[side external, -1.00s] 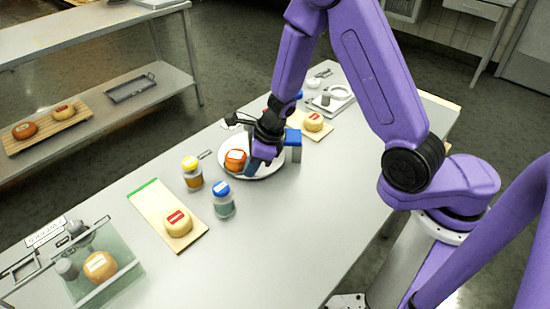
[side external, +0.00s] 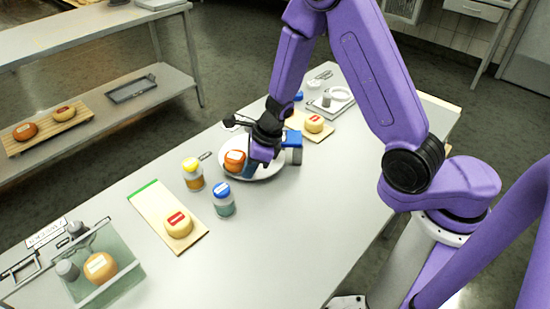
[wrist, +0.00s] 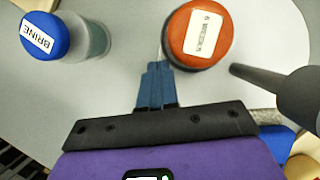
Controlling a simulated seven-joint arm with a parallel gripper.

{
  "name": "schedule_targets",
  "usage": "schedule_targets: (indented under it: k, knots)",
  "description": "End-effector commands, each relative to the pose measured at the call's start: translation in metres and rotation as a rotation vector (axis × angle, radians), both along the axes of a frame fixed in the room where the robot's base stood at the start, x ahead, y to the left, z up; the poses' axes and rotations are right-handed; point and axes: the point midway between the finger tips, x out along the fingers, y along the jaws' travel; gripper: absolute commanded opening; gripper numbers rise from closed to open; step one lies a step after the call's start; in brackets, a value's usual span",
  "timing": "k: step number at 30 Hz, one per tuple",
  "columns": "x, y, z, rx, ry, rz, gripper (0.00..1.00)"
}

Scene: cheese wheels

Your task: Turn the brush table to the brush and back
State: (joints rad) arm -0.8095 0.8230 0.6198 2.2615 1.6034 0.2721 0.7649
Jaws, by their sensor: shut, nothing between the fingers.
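The brush table is a white round disc (side external: 266,171) in the middle of the bench. An orange-red cheese wheel (side external: 234,160) with a white label sits on its left part. In the wrist view the wheel (wrist: 198,34) reads "6 WEEKS". The brush (side external: 292,140) stands at the disc's right edge, with a blue top and a grey body. My gripper (side external: 250,170) is shut and empty, pointing down low over the disc, just right of the cheese. In the wrist view its blue fingertips (wrist: 157,70) are close together beside the wheel; whether they touch the disc is unclear.
A blue-lidded BRINE jar (side external: 223,199) and a yellow-lidded jar (side external: 192,174) stand left of the disc. A board (side external: 150,200) holds a pale cheese (side external: 178,224). A clear tub (side external: 125,256) is at the near left. Another cheese (side external: 314,123) lies behind. The front right bench is clear.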

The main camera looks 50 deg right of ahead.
Motion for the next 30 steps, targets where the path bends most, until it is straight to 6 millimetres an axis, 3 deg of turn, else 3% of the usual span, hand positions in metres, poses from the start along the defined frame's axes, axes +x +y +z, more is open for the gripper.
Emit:
schedule_targets:
  k: [18,30]
  knots:
    - [-0.041,-0.003,0.0,0.001,0.001,-0.001,0.0]
    - [-0.05,-0.004,0.031,-0.001,-0.004,0.002,0.0]
